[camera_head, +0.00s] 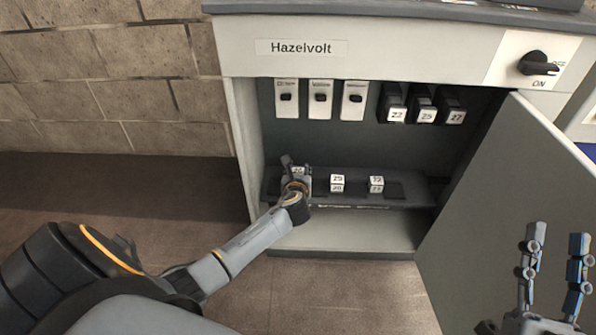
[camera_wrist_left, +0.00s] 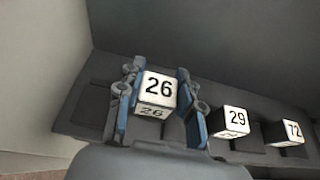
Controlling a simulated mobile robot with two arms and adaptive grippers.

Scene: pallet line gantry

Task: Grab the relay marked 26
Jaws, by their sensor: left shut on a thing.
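The relay marked 26 (camera_wrist_left: 158,89) is a white block with black digits, between the two fingers of my left gripper (camera_wrist_left: 157,100) in the left wrist view. My left gripper (camera_head: 296,178) is shut on it at the left end of the low shelf inside the cabinet. In the head view the gripper hides most of that relay, and only a bit of its white top (camera_head: 298,170) shows. My right gripper (camera_head: 553,262) is open and empty, in front of the cabinet door at the lower right.
The relay marked 29 (camera_wrist_left: 236,119) and the relay marked 72 (camera_wrist_left: 291,129) stand to the right on the same dark rack (camera_head: 405,187). Relays marked 22 (camera_head: 396,115), 25 and 27 (camera_head: 456,117) hang above, beside several white switches (camera_head: 320,98). The open door (camera_head: 510,200) bounds the right side.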

